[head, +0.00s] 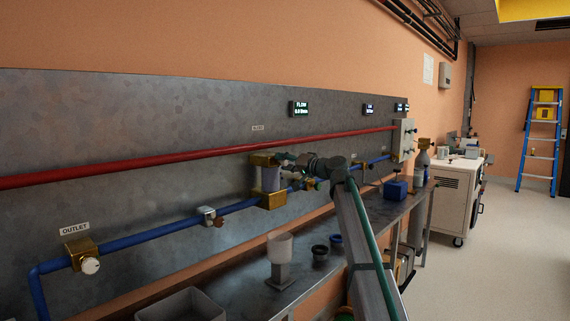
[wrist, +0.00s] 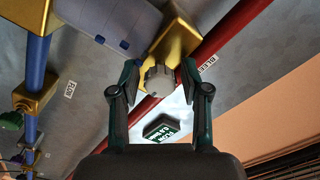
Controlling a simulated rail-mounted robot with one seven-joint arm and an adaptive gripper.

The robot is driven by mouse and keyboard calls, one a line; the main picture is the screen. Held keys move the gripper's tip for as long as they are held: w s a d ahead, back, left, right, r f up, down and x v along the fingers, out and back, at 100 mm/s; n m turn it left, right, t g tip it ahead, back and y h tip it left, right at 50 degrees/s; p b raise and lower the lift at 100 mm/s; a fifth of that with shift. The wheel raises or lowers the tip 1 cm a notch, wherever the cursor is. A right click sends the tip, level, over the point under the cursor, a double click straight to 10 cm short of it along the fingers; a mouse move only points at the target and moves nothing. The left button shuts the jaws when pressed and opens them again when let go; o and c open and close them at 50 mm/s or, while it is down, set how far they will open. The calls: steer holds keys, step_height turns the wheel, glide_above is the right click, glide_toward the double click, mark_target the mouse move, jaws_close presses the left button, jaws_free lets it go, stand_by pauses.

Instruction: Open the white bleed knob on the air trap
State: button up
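The air trap (head: 270,180) is a clear cylinder between brass blocks on the metal panel in the head view. Its upper brass block shows in the wrist view (wrist: 180,38). The bleed knob (wrist: 157,76), pale grey-white and lobed, sits on that brass piece in the wrist view. My gripper (wrist: 158,72) is open, with one finger on each side of the knob and small gaps seemingly left on both sides. In the head view my gripper (head: 284,158) is at the top of the trap and hides the knob.
An outlet valve with a white knob (head: 90,266) is at left. The bench below holds a cup on a stand (head: 280,247), a grey bin (head: 182,305) and a blue box (head: 396,190).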

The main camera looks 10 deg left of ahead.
stand_by(0.3)
steer(key=v, duration=1.2)
steer(key=shift+r, duration=0.1)
